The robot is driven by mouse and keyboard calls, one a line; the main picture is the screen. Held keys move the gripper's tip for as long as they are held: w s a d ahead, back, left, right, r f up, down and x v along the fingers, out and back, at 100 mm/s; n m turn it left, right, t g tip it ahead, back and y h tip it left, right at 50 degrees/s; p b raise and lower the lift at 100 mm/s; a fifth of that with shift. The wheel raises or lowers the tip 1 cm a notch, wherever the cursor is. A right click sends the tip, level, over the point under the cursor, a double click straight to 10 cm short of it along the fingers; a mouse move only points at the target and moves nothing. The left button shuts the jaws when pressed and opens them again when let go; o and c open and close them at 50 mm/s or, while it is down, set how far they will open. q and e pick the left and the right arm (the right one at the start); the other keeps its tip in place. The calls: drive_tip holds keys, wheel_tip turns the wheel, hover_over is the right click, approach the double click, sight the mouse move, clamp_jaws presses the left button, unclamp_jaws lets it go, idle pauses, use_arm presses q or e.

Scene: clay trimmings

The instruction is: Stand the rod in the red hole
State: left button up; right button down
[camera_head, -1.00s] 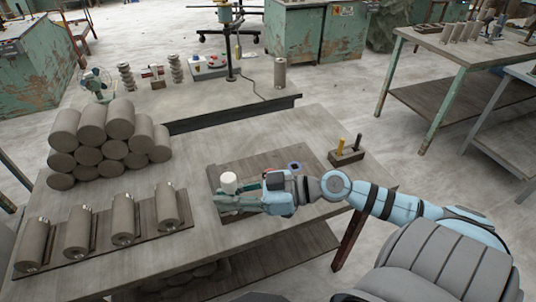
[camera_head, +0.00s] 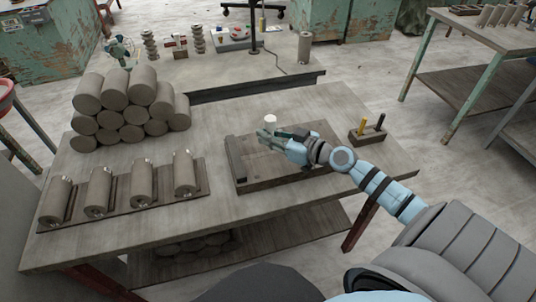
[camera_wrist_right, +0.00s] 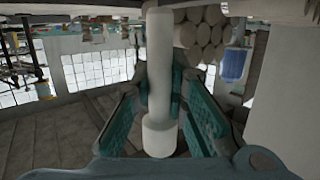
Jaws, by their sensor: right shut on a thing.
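My right gripper (camera_head: 270,137) is shut on a white rod. The rod's white top (camera_head: 271,119) stands above the fingers in the head view. In the right wrist view the pale rod (camera_wrist_right: 158,75) runs between the teal fingers (camera_wrist_right: 160,105), with a wider end. The gripper is over the brown wooden board (camera_head: 285,180) on the workbench. I cannot tell whether the rod touches the board. The red hole cannot be made out; my gripper and forearm cover part of the board. My left gripper is not in view.
A small block (camera_head: 366,137) with a yellow and a black peg stands right of the board. Stacked clay cylinders (camera_head: 125,110) and a rack of several cylinders (camera_head: 140,187) stand to the left. The front strip of bench (camera_head: 240,207) is clear.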

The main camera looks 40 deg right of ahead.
sight(268, 149)
wheel_tip(268, 149, down, 4)
drive_tip(key=shift+f+b, duration=0.1)
drive_tip(key=shift+b, duration=0.95)
drive_tip(key=c, duration=1.6)
unclamp_jaws()
